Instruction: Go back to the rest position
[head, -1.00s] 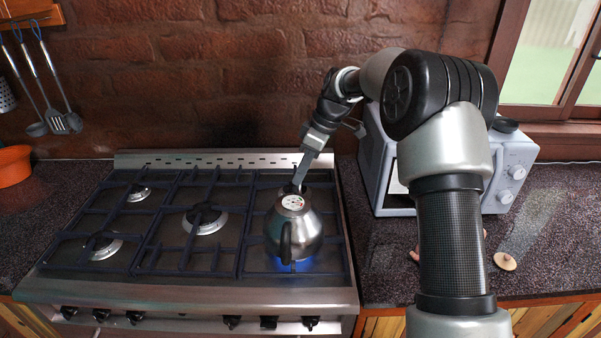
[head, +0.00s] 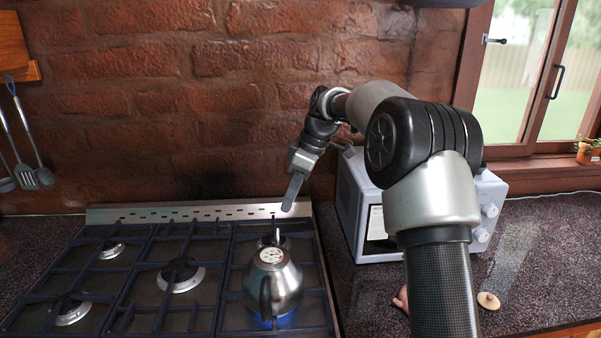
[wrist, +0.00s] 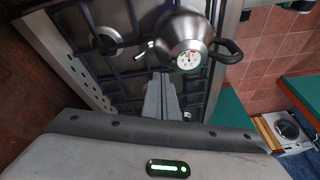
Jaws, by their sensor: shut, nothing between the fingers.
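My gripper (head: 288,206) hangs in the air above the back right of the stove, behind and above the kettle. Its fingers are together and hold nothing. They also show in the wrist view (wrist: 162,97). A steel kettle (head: 285,287) with a round dial on its lid stands upright on the front right burner, with a blue flame under it. Its dark handle (head: 265,296) faces the front. In the wrist view the kettle (wrist: 186,36) is beyond the fingertips, and they look apart from it.
The gas stove (head: 190,214) has several other burners, all bare. A white microwave (head: 350,212) stands on the dark counter right of the stove, partly behind my arm. The brick wall (head: 200,110) is close behind the stove.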

